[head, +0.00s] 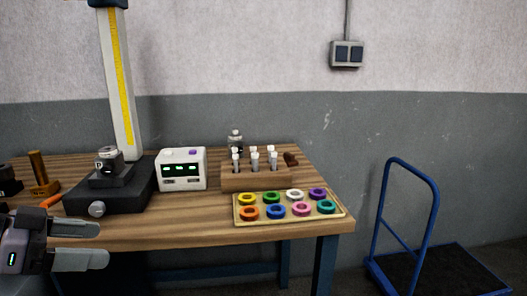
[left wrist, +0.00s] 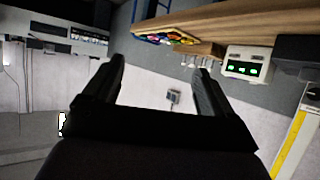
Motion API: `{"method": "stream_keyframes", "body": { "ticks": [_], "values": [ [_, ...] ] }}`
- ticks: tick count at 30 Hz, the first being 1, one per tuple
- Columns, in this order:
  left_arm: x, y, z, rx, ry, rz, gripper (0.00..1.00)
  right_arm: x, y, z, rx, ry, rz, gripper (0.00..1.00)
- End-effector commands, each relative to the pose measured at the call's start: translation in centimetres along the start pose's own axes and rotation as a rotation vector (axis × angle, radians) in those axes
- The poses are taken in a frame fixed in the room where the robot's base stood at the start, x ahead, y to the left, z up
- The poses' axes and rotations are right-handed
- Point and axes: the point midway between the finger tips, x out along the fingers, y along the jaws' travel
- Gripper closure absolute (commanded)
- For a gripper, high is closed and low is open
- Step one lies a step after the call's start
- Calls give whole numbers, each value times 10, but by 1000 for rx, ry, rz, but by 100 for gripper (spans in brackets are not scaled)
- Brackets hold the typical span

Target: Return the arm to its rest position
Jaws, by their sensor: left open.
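My left gripper (head: 82,245) is at the lower left of the head view, in front of the workbench's front edge. Its two fingers are apart with nothing between them. In the left wrist view the open fingers (left wrist: 160,85) point toward the grey and white wall, and the gap is empty. The view there is turned over, with the bench at the top. My right gripper is in neither view.
The wooden bench (head: 190,229) holds a height gauge (head: 121,85), a white display box (head: 181,169), a wooden holder with vials (head: 240,181) and a tray of coloured rings (head: 338,212). A blue trolley (head: 440,272) stands right. Floor between bench and trolley is clear.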

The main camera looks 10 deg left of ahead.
Motion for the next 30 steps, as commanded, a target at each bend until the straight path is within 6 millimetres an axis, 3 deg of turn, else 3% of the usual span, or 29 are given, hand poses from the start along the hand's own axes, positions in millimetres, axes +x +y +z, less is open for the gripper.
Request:
{"method": "stream_keyframes", "body": {
  "ticks": [6,9,13,17,21,24,30],
  "values": [
    [42,-29,84,-164,-13,-170,15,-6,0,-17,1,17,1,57],
    [61,-29,128,-219,-31,-247,15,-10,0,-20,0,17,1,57],
    [82,-16,182,-270,-61,-333,15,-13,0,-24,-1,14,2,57],
    [100,12,228,-299,-92,-402,15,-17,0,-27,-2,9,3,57],
    [117,55,267,-311,-120,-456,15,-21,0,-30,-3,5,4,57],
    [128,89,285,-308,-134,-480,15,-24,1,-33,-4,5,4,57],
    [143,140,297,-286,-142,-501,15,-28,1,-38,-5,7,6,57]
  ]
}}
